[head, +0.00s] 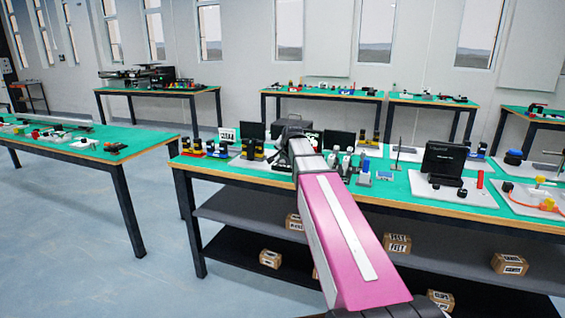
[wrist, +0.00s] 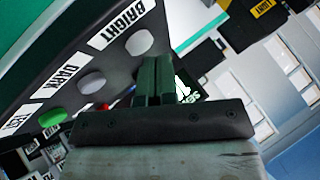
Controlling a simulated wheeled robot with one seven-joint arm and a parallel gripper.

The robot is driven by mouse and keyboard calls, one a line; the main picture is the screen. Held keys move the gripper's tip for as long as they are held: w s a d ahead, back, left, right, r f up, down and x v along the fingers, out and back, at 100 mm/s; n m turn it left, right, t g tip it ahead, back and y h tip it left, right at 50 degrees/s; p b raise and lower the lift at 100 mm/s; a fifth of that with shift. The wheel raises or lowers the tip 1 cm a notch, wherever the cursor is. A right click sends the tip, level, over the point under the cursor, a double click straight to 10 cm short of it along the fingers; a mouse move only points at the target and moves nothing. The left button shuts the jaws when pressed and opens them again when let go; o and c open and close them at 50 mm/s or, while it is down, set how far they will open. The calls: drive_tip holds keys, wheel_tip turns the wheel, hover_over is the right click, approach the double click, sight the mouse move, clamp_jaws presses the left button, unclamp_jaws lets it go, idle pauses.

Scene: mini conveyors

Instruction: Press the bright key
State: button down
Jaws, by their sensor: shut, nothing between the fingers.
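The bright key (wrist: 140,42) is a pale round button beside a white label reading BRIGHT, on a dark panel (wrist: 75,40) in the wrist view. The dark key (wrist: 92,82), a similar grey button, sits below and left of it by the DARK label. My gripper (wrist: 154,66) is shut and empty. Its fingertips show just below and right of the bright key in the picture; I cannot tell whether they touch the panel. In the head view, my arm hides the gripper and this panel is not clearly made out.
A green button (wrist: 52,117) sits farther along the panel. A green table (head: 385,186) in the head view holds small devices. A black screen (head: 443,160) stands right of my arm, and yellow-and-black items (head: 252,149) stand left of it.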

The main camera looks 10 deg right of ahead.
drive_tip(key=shift+f, duration=0.35)
idle(0.7)
drive_tip(key=shift+r, duration=0.8)
drive_tip(key=shift+r, duration=2.5)
